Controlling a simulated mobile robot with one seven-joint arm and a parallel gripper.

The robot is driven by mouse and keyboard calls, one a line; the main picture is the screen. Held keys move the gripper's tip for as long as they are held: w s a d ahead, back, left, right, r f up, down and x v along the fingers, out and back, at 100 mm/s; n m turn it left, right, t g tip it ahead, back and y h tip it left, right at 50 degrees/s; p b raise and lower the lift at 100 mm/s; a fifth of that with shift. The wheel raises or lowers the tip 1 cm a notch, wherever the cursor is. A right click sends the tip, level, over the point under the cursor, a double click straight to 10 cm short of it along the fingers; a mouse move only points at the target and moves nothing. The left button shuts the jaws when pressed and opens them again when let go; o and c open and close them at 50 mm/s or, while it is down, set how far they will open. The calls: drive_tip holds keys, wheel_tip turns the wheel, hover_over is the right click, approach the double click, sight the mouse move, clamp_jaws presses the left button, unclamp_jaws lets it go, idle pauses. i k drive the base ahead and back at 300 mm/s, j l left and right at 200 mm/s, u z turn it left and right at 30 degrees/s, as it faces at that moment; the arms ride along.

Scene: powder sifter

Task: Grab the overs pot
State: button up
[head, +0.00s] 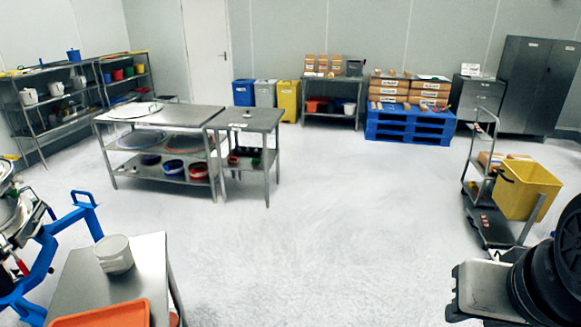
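A white, round pot (114,254) stands upright on a small steel table (72,280) at the lower left of the head view. It is the only pot on that table, and no label that names it as the overs pot can be read. Nothing is touching its sides. My gripper is not in view. Dark, rounded parts at the lower right edge look like my own arm, well apart from the pot.
An orange tray (102,314) lies in front of the pot. A blue-framed machine (62,232) stands close on its left. Steel tables (150,116) stand farther back. A cart with a yellow bin (528,188) is at right. The middle floor is clear.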

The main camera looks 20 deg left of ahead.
sight(114, 252)
drive_tip(key=i+u, duration=0.35)
drive_tip(key=i, duration=0.4)
drive_tip(key=i+l+u, duration=0.2)
drive_tip(key=i+u, duration=0.15)
drive_tip(key=i, duration=0.35)
drive_tip(key=i+u, duration=0.3)
drive_tip(key=u, duration=0.2)
drive_tip(key=i+u, duration=0.25)
drive_tip(key=u, duration=0.25)
drive_tip(key=i+l+u, duration=0.25)
drive_tip(key=u, duration=0.2)
drive_tip(key=i+j+u, duration=0.1)
drive_tip(key=i+u, duration=0.25)
drive_tip(key=u, duration=0.15)
drive_tip(key=i+u, duration=0.3)
drive_tip(key=u, duration=0.15)
drive_tip(key=i+l+u, duration=0.2)
drive_tip(key=i+u, duration=0.15)
drive_tip(key=u, duration=0.15)
